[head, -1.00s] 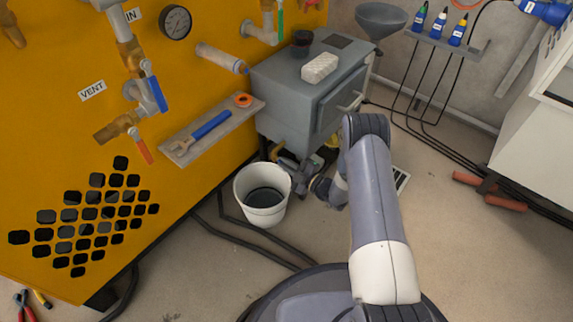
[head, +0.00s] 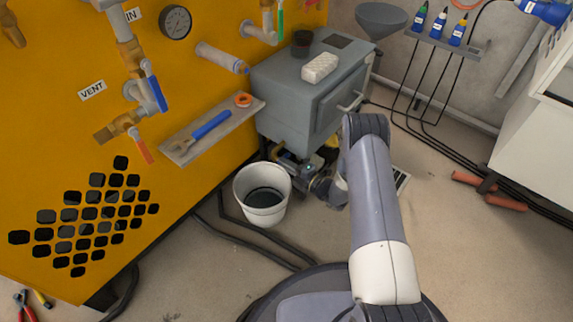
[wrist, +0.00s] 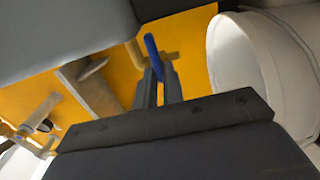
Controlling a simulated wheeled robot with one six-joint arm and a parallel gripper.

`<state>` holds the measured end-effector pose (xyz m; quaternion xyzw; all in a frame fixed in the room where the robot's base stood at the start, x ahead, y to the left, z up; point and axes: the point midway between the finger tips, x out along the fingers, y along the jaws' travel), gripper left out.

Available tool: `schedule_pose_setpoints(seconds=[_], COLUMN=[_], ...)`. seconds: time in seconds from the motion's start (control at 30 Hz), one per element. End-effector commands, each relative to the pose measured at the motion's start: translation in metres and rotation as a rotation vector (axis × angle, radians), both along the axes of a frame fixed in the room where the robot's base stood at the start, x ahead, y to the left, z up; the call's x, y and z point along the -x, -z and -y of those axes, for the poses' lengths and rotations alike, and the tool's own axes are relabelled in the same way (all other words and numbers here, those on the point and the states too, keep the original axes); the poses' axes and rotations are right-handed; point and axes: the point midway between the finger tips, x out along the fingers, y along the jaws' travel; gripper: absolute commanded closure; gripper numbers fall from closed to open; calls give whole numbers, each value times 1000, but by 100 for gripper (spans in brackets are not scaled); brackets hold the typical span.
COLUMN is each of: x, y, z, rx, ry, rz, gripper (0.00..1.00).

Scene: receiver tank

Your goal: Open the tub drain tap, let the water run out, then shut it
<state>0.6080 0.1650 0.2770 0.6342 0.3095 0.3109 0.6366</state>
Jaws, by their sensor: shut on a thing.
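The grey tub (head: 285,100) stands against the yellow machine, and its underside shows in the wrist view (wrist: 60,25). Under it, a brass drain tap (wrist: 168,58) with a blue lever (wrist: 151,45) shows in the wrist view. My gripper (wrist: 159,75) is shut on the blue lever, with the lever's end standing out past the fingers. In the head view my gripper (head: 298,168) is low beneath the tub, and the tap is mostly hidden. A white bucket (head: 264,215) stands on the floor below, dark inside; it also shows in the wrist view (wrist: 283,60). I cannot make out running water.
A shelf (head: 190,148) with a blue wrench (head: 211,125) juts from the yellow machine left of the tub. Black hoses (head: 250,228) cross the floor beside the bucket.

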Motion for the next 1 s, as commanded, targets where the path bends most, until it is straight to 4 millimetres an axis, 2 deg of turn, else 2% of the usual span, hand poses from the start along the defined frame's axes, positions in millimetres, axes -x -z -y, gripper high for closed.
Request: schedule_pose_setpoints(seconds=[0.47, 0.5, 0.73, 1.0], x=[1, 1, 0, 1], y=[1, 1, 1, 0], z=[0, 0, 0, 2], rx=[9, 9, 8, 8], ry=[0, 0, 0, 1], rz=[7, 7, 8, 8], gripper=[100, 88, 69, 69])
